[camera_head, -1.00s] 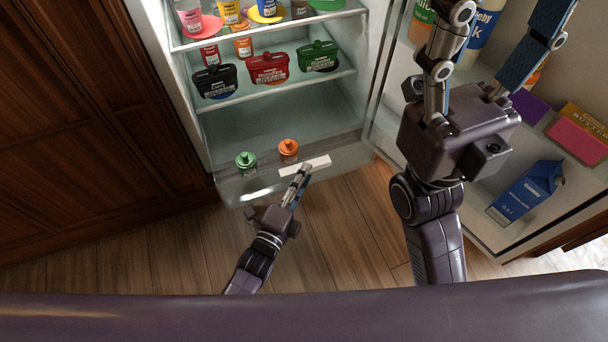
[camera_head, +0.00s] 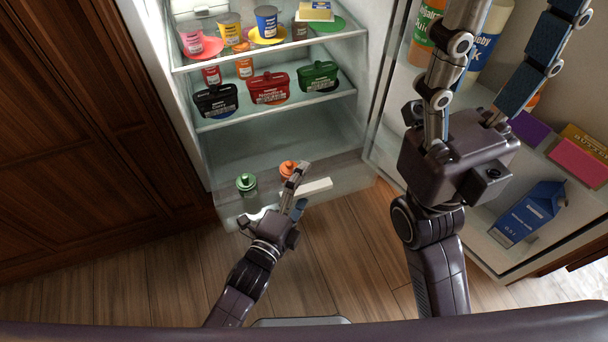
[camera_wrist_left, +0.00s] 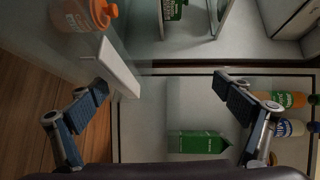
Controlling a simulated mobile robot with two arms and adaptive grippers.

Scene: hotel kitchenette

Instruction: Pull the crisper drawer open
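The crisper drawer (camera_head: 345,180) is the clear bin at the bottom of the fridge, with a white bar handle (camera_head: 308,188) on its front. A green-lidded jar (camera_head: 246,184) and an orange-lidded jar (camera_head: 288,169) show inside it. My left gripper (camera_head: 299,190) is open at the drawer front, its fingers overlapping the handle's left end in the head view. In the left wrist view, the handle (camera_wrist_left: 119,68) lies close to the left finger, with a wide gap to the other finger; contact is unclear. My right gripper (camera_head: 515,45) is open and empty before the fridge door.
The fridge door (camera_head: 400,175) stands open at right, holding bottles and a blue carton (camera_head: 530,212). Shelves above the drawer hold cups and black, red and green tubs (camera_head: 318,76). Wooden cabinets (camera_head: 80,120) stand at left. The floor before the drawer is clear.

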